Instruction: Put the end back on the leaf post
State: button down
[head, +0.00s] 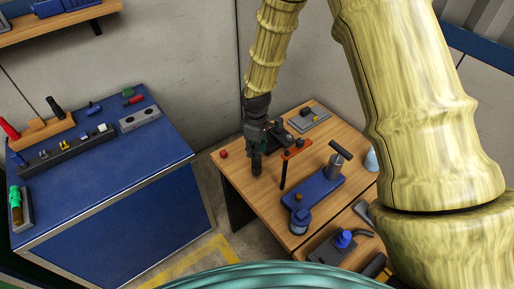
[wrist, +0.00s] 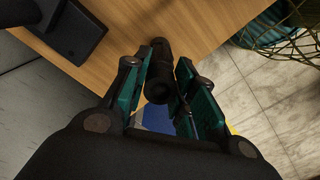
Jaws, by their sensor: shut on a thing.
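My gripper (head: 257,143) is over the left part of the wooden table in the head view. In the wrist view, its green-padded fingers (wrist: 165,85) are shut on a dark ribbed cylindrical piece (wrist: 161,72), which looks like the end. The same dark piece (head: 256,166) hangs roughly upright below my gripper in the head view; I cannot tell whether it touches the table. An orange-red flat bar (head: 296,149) with a thin dark rod (head: 283,175) stands just to the right. I cannot tell for sure which part is the leaf post.
A blue fixture (head: 318,188) with a grey T-handled cylinder (head: 335,167) stands to the right on the wooden table (head: 236,180). A small red knob (head: 224,154) lies near the left edge. A blue bench (head: 100,165) with tools stands further left, across a floor gap.

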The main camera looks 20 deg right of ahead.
jog(key=shift+f, duration=0.2)
dwell(0.7)
jog(key=shift+w+f+b, duration=0.1)
jog(key=shift+f+b, duration=0.2)
jog(key=shift+f, duration=0.05)
jog(key=shift+f+b, duration=0.3)
jog(key=shift+f, duration=0.3)
jog(key=c, duration=1.1)
grip_release()
jog(key=shift+d, duration=0.1)
notch_tip(320, 180, up, 12)
jog(key=shift+f, duration=0.15)
jog(key=shift+r+p, duration=1.65)
jog(key=shift+r, duration=0.45)
